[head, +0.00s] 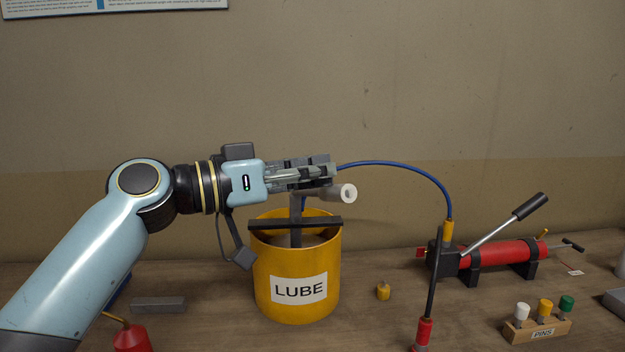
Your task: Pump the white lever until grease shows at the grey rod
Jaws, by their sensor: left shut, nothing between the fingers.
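A white cylindrical end piece (348,193), which looks like the end of the white lever, shows just below and beyond my left gripper (332,171). A grey upright post (296,232) rises from the yellow LUBE drum (268,291), behind a dark crossbar (294,224). Which part is the grey rod is unclear. I see no grease. My right gripper is out of view.
A blue hose (400,165) arcs to a brass fitting on the red hand pump (505,254), whose lever has a black grip. A dark upright bar (432,285) stands before it. A PINS block (538,329) is at front right; a yellow weight (383,291) stands right of the drum.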

